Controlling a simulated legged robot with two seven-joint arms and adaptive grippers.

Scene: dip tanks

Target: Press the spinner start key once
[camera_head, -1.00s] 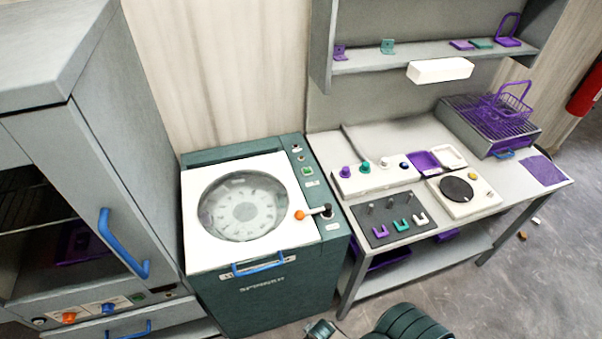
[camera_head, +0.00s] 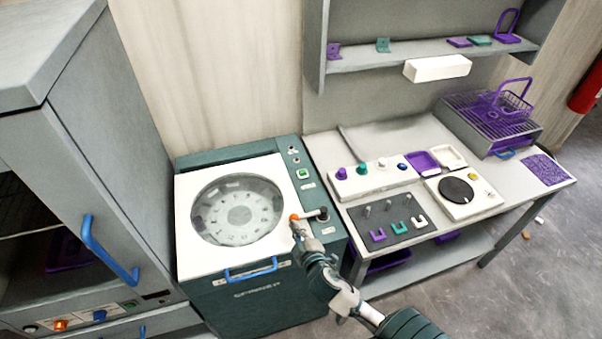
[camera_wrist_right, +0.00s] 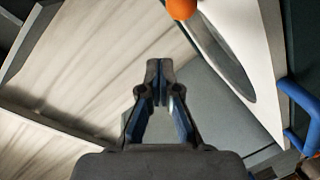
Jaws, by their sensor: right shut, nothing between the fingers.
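The spinner (camera_head: 258,305) is a dark green machine with a white lid (camera_head: 190,257) and a round window, lid down. On the right strip of its top is a green key (camera_head: 303,173) in a white frame, with small round controls (camera_head: 293,150) behind it. My right gripper (camera_head: 299,229) is shut and empty at the lid's front right corner, just in front of the orange knob (camera_head: 294,217) of a lever; I cannot tell whether they touch. In the right wrist view the shut fingertips (camera_wrist_right: 160,70) show apart from the orange knob (camera_wrist_right: 181,8). The key is not recognisable there. My left gripper is out of view.
A blue handle (camera_head: 250,272) sticks out at the lid's front. A grey cabinet (camera_head: 130,170) stands close on the left. A bench (camera_head: 400,140) on the right holds knobs, a round plate and a purple basket (camera_head: 510,95). A shelf (camera_head: 380,57) hangs above it.

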